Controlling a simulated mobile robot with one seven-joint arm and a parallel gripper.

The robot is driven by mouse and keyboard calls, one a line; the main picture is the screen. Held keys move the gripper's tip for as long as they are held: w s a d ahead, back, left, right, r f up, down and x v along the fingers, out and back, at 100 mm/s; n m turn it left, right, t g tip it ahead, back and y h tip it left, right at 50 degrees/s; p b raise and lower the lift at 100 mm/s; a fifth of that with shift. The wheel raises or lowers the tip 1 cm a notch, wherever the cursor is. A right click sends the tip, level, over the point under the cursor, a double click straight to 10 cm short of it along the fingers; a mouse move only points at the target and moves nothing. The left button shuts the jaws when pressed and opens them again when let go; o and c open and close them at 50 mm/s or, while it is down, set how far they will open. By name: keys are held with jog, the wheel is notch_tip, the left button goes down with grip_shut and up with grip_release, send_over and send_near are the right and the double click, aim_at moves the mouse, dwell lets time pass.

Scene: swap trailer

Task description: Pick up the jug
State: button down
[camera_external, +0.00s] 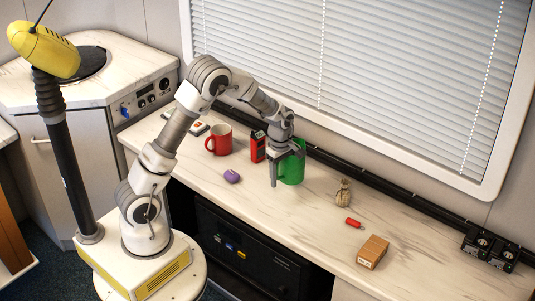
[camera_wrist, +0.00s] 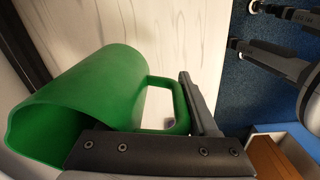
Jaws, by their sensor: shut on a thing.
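The jug is a green cylinder (camera_external: 293,168) standing on the worktop in the external view, near the back rail. In the wrist view the green jug (camera_wrist: 95,85) lies across the left side, with its open mouth at lower left and its handle toward my fingers. My gripper (camera_external: 276,170) is at the jug's left side in the external view. In the wrist view my gripper (camera_wrist: 190,120) has its fingers at the handle and is shut on it. Whether the jug's base touches the worktop is hard to tell.
On the worktop (camera_external: 315,235) stand a red mug (camera_external: 218,140), a red device (camera_external: 258,147) close left of the jug and a purple object (camera_external: 232,176). To the right are a small sack (camera_external: 343,192), a red cylinder (camera_external: 354,223) and a cardboard box (camera_external: 372,252). A blind-covered window is behind.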

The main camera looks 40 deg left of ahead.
jog(key=s+d+r+p, duration=0.1)
jog(key=s+d+r, duration=0.3)
jog(key=d, duration=0.2)
jog(key=shift+s+r, duration=0.35)
jog(key=shift+d, duration=0.15)
dwell(0.9)
